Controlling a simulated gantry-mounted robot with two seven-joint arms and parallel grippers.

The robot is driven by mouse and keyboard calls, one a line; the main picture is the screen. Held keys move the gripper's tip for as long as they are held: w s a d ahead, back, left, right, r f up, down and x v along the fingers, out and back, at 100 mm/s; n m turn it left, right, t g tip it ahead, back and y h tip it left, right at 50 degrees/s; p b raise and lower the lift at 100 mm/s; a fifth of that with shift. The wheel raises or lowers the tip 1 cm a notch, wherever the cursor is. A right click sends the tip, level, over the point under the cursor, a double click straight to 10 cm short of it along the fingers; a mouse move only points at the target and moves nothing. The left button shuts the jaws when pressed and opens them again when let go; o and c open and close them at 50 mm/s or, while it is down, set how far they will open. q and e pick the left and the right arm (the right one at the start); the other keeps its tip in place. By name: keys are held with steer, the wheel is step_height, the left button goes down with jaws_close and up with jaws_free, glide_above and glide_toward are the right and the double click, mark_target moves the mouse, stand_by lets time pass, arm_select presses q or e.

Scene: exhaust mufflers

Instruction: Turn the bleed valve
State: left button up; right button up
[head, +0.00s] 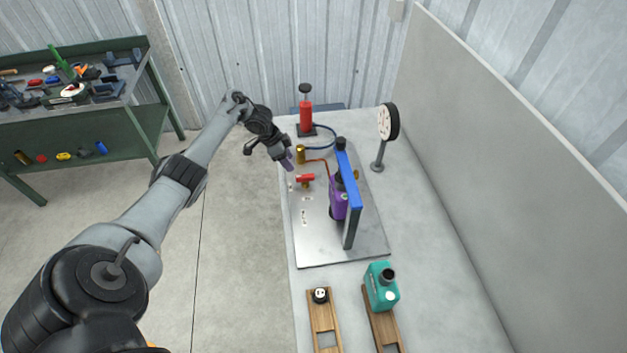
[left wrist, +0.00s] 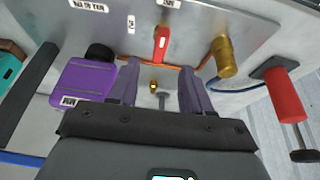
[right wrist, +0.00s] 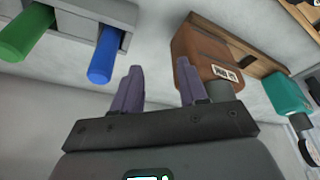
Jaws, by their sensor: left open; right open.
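The valve with a red lever handle (head: 305,178) sits on the metal plate (head: 318,245) and also shows in the left wrist view (left wrist: 162,42). I take it to be the bleed valve. My left gripper (head: 288,163) is above the plate's left edge, just up and left of the red lever and apart from it. In the left wrist view its two fingers (left wrist: 160,80) are open and empty, with the lever beyond the tips. My right gripper (right wrist: 158,85) is open and empty in its own wrist view, away from the valve.
A brass cylinder (head: 300,154), red pump (head: 305,115), purple bottle (head: 338,200) and blue-topped frame (head: 348,180) stand close by. A gauge (head: 388,122) is behind right. A teal bottle (head: 381,287) is in front. A brown container (right wrist: 205,60) is near my right gripper.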

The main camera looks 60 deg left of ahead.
mark_target(304, 176)
arm_select(q)
steer(key=b+x, duration=0.1)
steer(key=x, duration=0.2)
steer(key=w+b+x, duration=0.1)
steer(key=x, duration=0.3)
steer(key=b+x, duration=0.1)
steer(key=x, duration=0.2)
steer(key=shift+w+d, duration=0.2)
steer(key=shift+w, duration=0.1)
jaws_close()
